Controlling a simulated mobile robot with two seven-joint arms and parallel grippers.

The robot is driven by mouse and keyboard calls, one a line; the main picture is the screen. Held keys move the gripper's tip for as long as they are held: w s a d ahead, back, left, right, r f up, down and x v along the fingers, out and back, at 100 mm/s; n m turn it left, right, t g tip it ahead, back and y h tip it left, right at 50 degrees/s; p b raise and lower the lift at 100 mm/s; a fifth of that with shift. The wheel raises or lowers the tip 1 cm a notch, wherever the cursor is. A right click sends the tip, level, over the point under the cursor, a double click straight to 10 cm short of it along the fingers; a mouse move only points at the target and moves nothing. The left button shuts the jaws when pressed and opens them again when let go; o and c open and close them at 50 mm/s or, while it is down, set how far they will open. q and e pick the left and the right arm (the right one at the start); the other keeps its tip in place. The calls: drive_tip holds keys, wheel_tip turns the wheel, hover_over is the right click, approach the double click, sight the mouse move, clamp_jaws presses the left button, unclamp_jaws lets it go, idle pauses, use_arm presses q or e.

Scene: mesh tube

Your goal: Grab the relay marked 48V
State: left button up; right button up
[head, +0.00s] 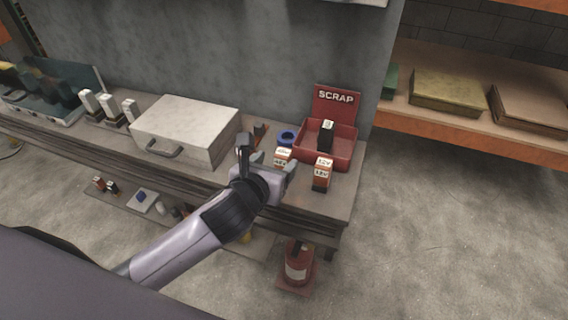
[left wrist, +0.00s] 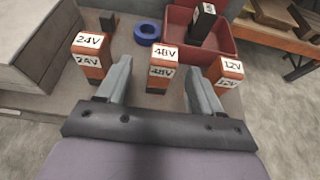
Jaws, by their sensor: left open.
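The relay marked 48V (left wrist: 161,72) is an orange block with white labels on its top and front. It stands upright on the bench in the left wrist view, just beyond and between the fingers of my left gripper (left wrist: 157,92). In the head view the 48V relay (head: 283,157) shows partly behind my left gripper (head: 268,163), which is open and empty. A relay marked 24V (left wrist: 90,57) stands to the left. A relay marked 12V (left wrist: 230,74) stands to the right, close to my right-hand finger. My right gripper is not in view.
A red SCRAP bin (head: 344,152) with a dark relay (head: 326,135) in it stands behind the relays. A blue ring (head: 288,137) lies beside the bin. A white case (head: 187,129) stands to the left. The bench (head: 338,201) ends just right of the bin.

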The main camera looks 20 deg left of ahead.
sight(281, 158)
use_arm(q)
drive_tip(key=shift+d+x, duration=0.1)
drive_tip(key=shift+x, duration=1.1)
drive_tip(key=shift+d+x, duration=0.15)
drive_tip(key=shift+x, duration=1.05)
drive_tip(key=shift+r, duration=0.2)
drive_tip(key=c, duration=1.1)
